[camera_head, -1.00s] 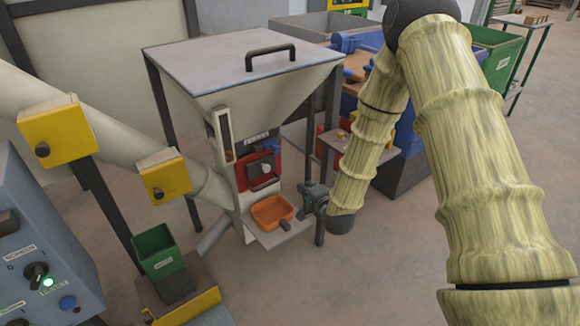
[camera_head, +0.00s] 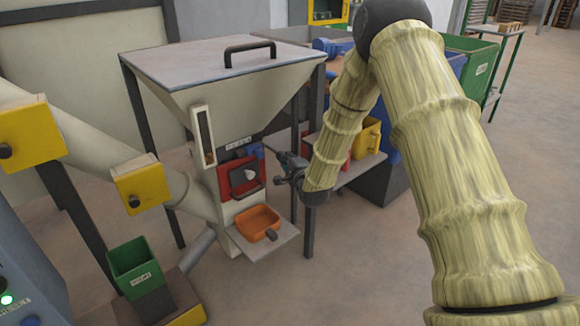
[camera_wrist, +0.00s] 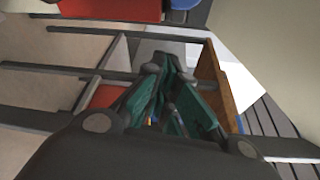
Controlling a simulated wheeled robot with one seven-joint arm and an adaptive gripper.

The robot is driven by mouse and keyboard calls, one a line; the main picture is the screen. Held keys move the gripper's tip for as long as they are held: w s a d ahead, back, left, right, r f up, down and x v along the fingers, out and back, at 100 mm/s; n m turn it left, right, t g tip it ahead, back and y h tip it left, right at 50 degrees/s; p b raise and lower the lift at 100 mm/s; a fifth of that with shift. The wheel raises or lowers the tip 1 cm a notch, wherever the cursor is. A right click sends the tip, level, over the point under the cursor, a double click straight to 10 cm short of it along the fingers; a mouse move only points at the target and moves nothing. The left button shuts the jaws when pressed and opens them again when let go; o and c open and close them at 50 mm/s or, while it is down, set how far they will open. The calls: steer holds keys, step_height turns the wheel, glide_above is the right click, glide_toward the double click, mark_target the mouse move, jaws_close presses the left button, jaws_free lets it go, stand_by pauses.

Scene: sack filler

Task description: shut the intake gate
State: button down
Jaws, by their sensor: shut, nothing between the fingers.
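The sack filler's hopper (camera_head: 215,85) narrows to a white front column. On it is a red-framed dark opening (camera_head: 236,190) with a pale round part inside. A small blue part (camera_head: 255,150) sits at its upper right, below a label plate. I cannot tell for certain which of these is the intake gate, or its position. My gripper (camera_head: 283,163) is to the right of the red frame, close to the blue part; contact cannot be made out. In the wrist view my gripper (camera_wrist: 165,108) has its dark green fingers together and empty.
An orange scoop (camera_head: 257,224) rests on the shelf below the frame. A green bin (camera_head: 135,262) stands at lower left near yellow boxes (camera_head: 140,184) on the pipe. A yellow bin (camera_head: 367,137) stands on a side shelf behind my gripper. Dark hopper legs (camera_head: 315,150) stand close to my arm.

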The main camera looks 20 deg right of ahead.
mark_target(256, 151)
steer(key=shift+w+a+r+b, duration=0.1)
steer(key=shift+w+a+b, duration=0.2)
steer(key=shift+a, duration=0.35)
steer(key=shift+w+a+r+b, duration=0.1)
steer(key=shift+w+a+b, duration=0.1)
steer(key=shift+a+b, duration=0.3)
steer(key=shift+w+a+r+b, duration=0.15)
steer(key=shift+w+a, duration=0.1)
steer(key=shift+a, duration=0.5)
